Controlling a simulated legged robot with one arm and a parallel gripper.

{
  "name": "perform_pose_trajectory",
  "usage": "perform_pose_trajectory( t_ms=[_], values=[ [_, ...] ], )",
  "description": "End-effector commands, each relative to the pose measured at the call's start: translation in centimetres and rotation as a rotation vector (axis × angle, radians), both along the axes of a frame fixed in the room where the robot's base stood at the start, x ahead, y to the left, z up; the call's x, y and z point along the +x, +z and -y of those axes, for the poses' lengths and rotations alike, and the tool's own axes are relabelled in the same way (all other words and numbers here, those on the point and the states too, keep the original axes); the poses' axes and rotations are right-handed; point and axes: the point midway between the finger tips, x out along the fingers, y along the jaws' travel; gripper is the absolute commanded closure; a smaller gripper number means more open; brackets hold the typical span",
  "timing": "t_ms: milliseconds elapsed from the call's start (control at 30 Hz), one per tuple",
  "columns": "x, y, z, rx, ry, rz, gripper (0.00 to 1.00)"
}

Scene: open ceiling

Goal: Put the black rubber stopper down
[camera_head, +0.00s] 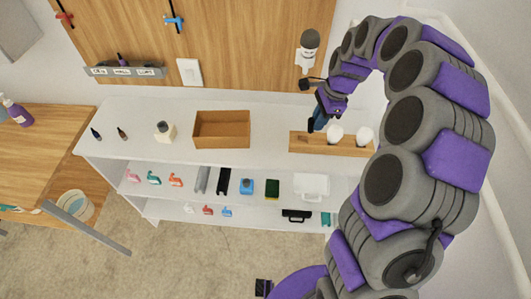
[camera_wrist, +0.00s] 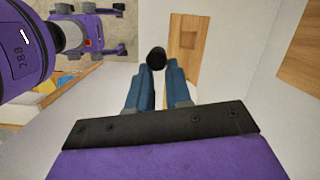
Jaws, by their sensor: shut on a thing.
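The black rubber stopper (camera_wrist: 156,58) is a small dark round piece between the fingertips in the wrist view. My gripper (camera_wrist: 160,68) has blue fingers and is shut on the stopper. In the head view my gripper (camera_head: 318,122) hangs at the left part of a wooden rack with white round pieces, above the white counter (camera_head: 275,140). I cannot make out the stopper in the head view, and I cannot tell its exact height above the counter.
The wooden rack (camera_head: 335,149) holds white rounded pieces (camera_head: 365,135). An open brown box (camera_head: 221,143) stands to its left, with a small pale bottle (camera_head: 164,130) and dark bottles (camera_head: 122,133) farther left. Shelves below hold several items. The counter between box and rack is clear.

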Motion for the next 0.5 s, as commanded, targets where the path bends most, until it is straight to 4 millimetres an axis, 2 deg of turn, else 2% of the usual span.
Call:
perform_pose_trajectory(
  t_ms=[300, 500],
  values=[
    [-5.6, -5.9, -3.1, 0.045, 0.007, -0.009, 1.0],
    [-9.6, -8.6, -5.4, 0.071, 0.002, -0.01, 1.0]
  ],
)
